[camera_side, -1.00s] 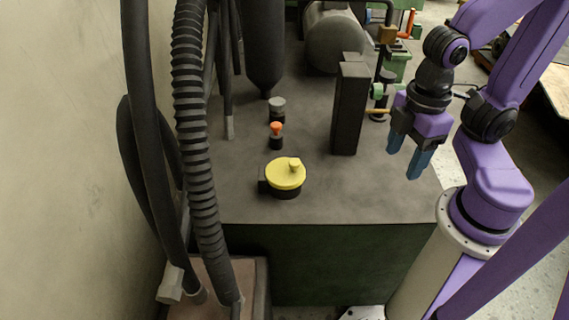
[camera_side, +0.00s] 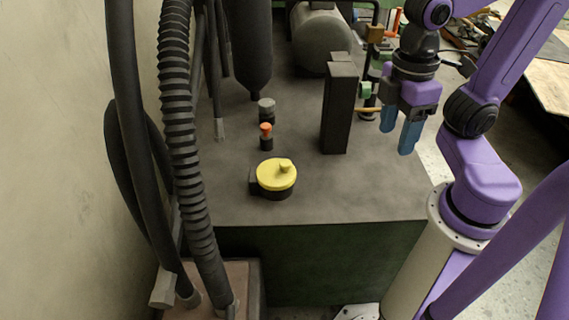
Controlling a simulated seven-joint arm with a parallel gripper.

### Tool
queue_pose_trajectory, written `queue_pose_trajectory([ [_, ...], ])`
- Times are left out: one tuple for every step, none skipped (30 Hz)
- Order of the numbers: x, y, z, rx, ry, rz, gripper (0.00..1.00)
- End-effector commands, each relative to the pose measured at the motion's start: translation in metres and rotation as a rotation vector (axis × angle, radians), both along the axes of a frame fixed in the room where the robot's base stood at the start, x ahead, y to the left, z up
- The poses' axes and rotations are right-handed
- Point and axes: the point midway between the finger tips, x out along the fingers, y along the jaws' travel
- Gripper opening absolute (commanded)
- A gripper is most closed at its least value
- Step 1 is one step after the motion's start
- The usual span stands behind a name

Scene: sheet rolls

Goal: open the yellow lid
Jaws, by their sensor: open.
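The yellow lid (camera_side: 272,176) is a round disc with a small yellow knob on its right side. It sits flat on a short dark round base near the front of the dark grey table top. A small dark block adjoins the base on its left. My gripper (camera_side: 398,141) has two blue fingers, spread apart and pointing down. It is empty and hangs to the right of the lid, well apart from it and higher up, near the table's right side.
A tall dark box (camera_side: 337,108) stands between the lid and my gripper. An orange-topped knob (camera_side: 266,130) and a grey-capped knob (camera_side: 266,108) stand behind the lid. The table top (camera_side: 335,195) right of the lid is clear.

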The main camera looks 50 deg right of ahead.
Motion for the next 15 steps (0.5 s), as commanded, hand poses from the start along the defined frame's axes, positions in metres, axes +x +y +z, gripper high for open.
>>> queue_pose_trajectory([
  [0.003, 0.001, -0.001, -0.009, 0.022, -0.038, 0.57],
  [0.005, 0.001, -0.002, -0.013, 0.033, -0.061, 0.57],
  [0.007, 0.001, -0.003, -0.02, 0.05, -0.091, 0.57],
  [0.009, 0.001, -0.004, -0.025, 0.065, -0.116, 0.57],
  [0.011, 0.002, -0.005, -0.03, 0.079, -0.142, 0.57],
  [0.014, 0.002, -0.006, -0.038, 0.1, -0.176, 0.57],
  [0.016, 0.003, -0.007, -0.043, 0.118, -0.206, 0.57],
  [0.018, 0.003, -0.007, -0.048, 0.136, -0.237, 0.57],
  [0.021, 0.004, -0.008, -0.055, 0.163, -0.282, 0.57],
  [0.024, 0.005, -0.009, -0.06, 0.183, -0.316, 0.57],
  [0.026, 0.006, -0.01, -0.064, 0.204, -0.35, 0.57],
  [0.03, 0.007, -0.011, -0.069, 0.232, -0.397, 0.57],
  [0.032, 0.008, -0.011, -0.073, 0.255, -0.431, 0.57],
  [0.035, 0.009, -0.012, -0.077, 0.277, -0.466, 0.57],
  [0.038, 0.011, -0.012, -0.079, 0.306, -0.514, 0.57],
])
